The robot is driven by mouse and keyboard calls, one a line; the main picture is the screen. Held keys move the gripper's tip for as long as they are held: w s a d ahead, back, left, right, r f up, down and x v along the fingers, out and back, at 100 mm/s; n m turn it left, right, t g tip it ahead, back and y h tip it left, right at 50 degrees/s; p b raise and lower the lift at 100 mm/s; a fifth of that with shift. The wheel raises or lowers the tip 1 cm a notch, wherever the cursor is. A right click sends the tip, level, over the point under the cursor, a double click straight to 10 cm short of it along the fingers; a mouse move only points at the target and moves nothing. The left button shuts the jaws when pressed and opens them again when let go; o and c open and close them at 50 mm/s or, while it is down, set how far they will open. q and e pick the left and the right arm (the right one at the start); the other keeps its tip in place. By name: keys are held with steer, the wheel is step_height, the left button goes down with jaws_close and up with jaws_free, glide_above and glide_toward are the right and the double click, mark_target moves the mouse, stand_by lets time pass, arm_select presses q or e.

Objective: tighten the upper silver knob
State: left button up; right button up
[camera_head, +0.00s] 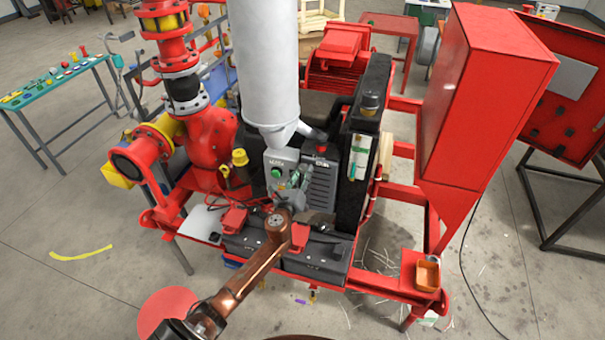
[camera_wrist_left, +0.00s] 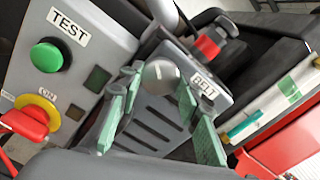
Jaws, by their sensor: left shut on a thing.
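In the left wrist view a round silver knob (camera_wrist_left: 161,74) sits between the green finger pads of my left gripper (camera_wrist_left: 158,92). The fingers are closed around it, one on each side. In the head view my left gripper (camera_head: 294,182) is at the front of the grey control box, below the large white cylinder. The knob is hidden there by the gripper. No other silver knob shows clearly. My right gripper is not in view.
The wrist view shows a TEST panel with a green button (camera_wrist_left: 46,56) and a red-and-yellow ON switch (camera_wrist_left: 30,120) at left. A BELT panel (camera_wrist_left: 200,84) with a red-collared part (camera_wrist_left: 211,42) is at right. A red cabinet (camera_head: 480,95) stands right of the skid.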

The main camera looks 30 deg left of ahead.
arm_select(q)
steer(key=n, duration=0.3)
steer(key=shift+n+b, duration=0.35)
steer(key=shift+n, duration=0.05)
steer(key=n, duration=0.2)
steer(key=shift+n, duration=0.3)
steer(key=n, duration=0.2)
steer(key=shift+n, duration=0.4)
steer(key=n, duration=0.3)
steer(key=shift+n, duration=0.3)
steer(key=n, duration=0.3)
steer(key=shift+r+n, duration=0.15)
steer(key=shift+n, duration=0.15)
steer(key=n, duration=0.3)
steer(key=shift+n+p, duration=0.3)
steer(key=shift+p, duration=0.05)
steer(key=n+p, duration=0.1)
steer(key=n, duration=0.3)
steer(key=shift+n, duration=0.4)
